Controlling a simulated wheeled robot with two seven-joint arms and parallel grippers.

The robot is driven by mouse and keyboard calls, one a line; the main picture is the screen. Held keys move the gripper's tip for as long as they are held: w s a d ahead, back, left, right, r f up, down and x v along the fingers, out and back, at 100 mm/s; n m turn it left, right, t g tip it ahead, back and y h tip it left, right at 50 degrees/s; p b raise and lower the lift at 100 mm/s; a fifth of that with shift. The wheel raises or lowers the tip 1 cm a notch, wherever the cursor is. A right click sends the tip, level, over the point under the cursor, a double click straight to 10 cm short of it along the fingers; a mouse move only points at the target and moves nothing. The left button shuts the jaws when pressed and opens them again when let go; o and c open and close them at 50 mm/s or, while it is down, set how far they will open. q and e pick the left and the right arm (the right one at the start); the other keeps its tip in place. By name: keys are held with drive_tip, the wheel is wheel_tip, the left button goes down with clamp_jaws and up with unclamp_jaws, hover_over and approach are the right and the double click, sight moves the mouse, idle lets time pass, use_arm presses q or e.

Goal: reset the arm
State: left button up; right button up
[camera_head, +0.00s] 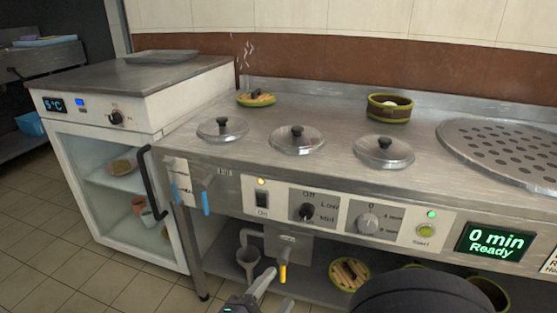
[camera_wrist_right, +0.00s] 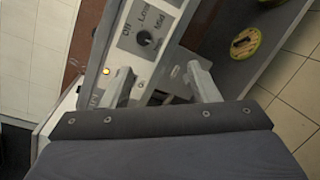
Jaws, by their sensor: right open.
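My right gripper (camera_head: 274,291) comes in at the bottom of the head view, low in front of the steel cooking counter (camera_head: 330,178). In the right wrist view its two fingers (camera_wrist_right: 158,82) stand apart with nothing held between them. The counter's front panel with a knob (camera_wrist_right: 144,38) lies beyond the fingers there. My left gripper is not in view.
Three lidded wells (camera_head: 298,141) are set in the counter. A glass-door fridge (camera_head: 120,190) is at left. A yellow-handled tap (camera_head: 283,273) hangs under the panel, close to my right gripper.

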drive_tip(key=s+d+f+m+g, duration=0.25)
drive_tip(key=d+m+g, duration=0.35)
drive_tip(key=d+g, duration=0.7)
drive_tip(key=s+d+f+m+y+p, duration=0.1)
drive_tip(key=s+d+f+m+y, duration=0.2)
drive_tip(key=s+d+m+y, duration=0.6)
wheel_tip(320, 180, up, 42)
drive_tip(key=m+t+y+p, duration=0.2)
drive_tip(key=m+p, duration=0.3)
drive_tip(key=p, duration=3.3)
drive_tip(key=shift+a+f+t+y+p, duration=0.25)
drive_tip(key=shift+a+t+y+p, duration=0.15)
drive_tip(key=shift+t, duration=0.4)
